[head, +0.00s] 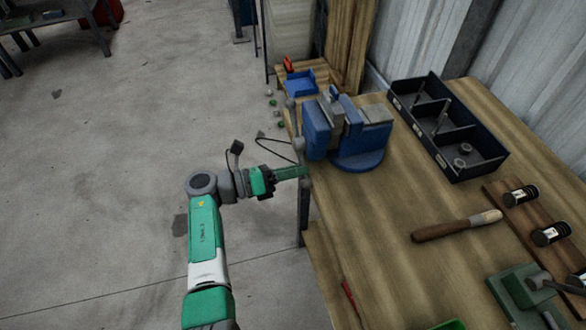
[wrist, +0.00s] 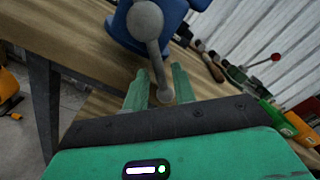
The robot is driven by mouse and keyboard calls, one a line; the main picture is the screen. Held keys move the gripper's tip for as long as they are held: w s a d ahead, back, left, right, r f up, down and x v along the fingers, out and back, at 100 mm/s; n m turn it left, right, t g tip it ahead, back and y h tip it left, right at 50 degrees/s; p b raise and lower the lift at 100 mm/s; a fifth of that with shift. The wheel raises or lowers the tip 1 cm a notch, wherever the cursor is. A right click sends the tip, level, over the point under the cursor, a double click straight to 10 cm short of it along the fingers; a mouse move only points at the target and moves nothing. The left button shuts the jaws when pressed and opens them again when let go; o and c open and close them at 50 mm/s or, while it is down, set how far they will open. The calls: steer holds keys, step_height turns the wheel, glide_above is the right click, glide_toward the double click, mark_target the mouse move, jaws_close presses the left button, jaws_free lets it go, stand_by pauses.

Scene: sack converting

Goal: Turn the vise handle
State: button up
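The blue vise (head: 316,130) stands on the wooden bench near its left edge. Its grey handle (head: 296,125) is a bar with ball ends at the vise's left side. In the wrist view the handle (wrist: 157,58) slants down from a large near-top ball to a lower end between my fingers. My gripper (head: 304,172) has green fingers reaching from the left to the handle's lower end, below the vise. In the wrist view my gripper (wrist: 161,82) is open, one finger on each side of the bar. Slim gaps seem to show; contact is not clear.
A black divided tray (head: 450,130) with metal parts stands right of the vise. A blue bin (head: 301,84) is behind the vise.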

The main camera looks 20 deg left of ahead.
steer(key=shift+o, duration=0.4)
steer(key=p+v, duration=0.1)
steer(key=v, duration=0.6)
steer(key=shift+s+a, duration=0.25)
steer(key=shift+a, duration=0.05)
